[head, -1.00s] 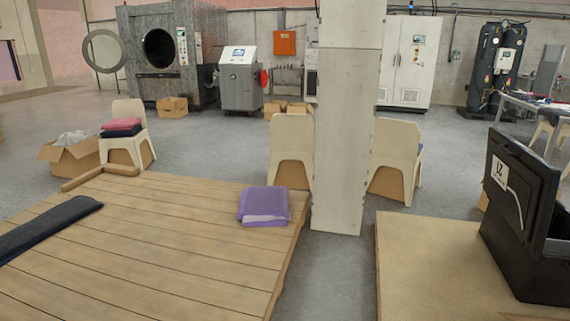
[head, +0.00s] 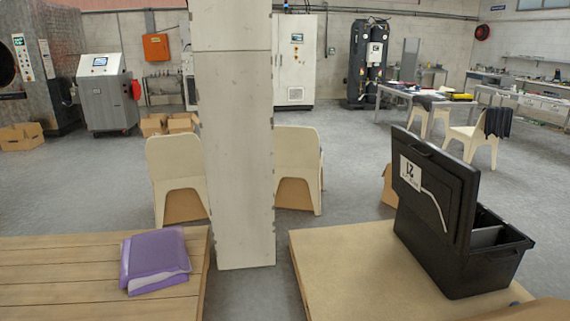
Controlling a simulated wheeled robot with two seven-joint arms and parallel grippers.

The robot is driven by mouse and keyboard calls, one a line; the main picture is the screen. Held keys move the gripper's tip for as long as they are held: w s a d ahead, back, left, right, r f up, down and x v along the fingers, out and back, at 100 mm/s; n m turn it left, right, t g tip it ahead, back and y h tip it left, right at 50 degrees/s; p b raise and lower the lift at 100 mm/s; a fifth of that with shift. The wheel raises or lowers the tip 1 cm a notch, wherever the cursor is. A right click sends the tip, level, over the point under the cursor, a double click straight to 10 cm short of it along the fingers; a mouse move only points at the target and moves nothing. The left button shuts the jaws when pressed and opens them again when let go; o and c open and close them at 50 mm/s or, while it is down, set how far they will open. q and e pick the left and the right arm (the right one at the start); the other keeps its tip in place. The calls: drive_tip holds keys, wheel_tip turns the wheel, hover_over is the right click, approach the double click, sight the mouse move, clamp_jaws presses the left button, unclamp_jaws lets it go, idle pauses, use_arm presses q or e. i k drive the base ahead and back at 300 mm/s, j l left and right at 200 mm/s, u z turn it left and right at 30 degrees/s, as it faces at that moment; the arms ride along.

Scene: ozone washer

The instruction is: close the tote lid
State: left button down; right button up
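A black tote (head: 495,262) stands on the tan board-topped table at the right of the head view. Its lid (head: 440,178) is open and stands nearly upright along the tote's left side, with a white label on its face. The tote's opening faces up at the right of the lid, and part of a grey inner surface shows inside. Neither of my grippers shows in the head view.
The tan table (head: 340,262) is bare left of the tote. A pale pillar (head: 236,140) rises between it and the slatted wooden table (head: 60,265), which holds folded purple cloth (head: 155,258). Beige chairs (head: 298,158) stand behind. Open grey floor lies beyond.

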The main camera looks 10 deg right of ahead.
sight(440, 186)
drive_tip(key=i+z, duration=0.2)
drive_tip(key=i, duration=0.55)
drive_tip(key=i+j+z, duration=0.2)
drive_tip(key=i, duration=0.5)
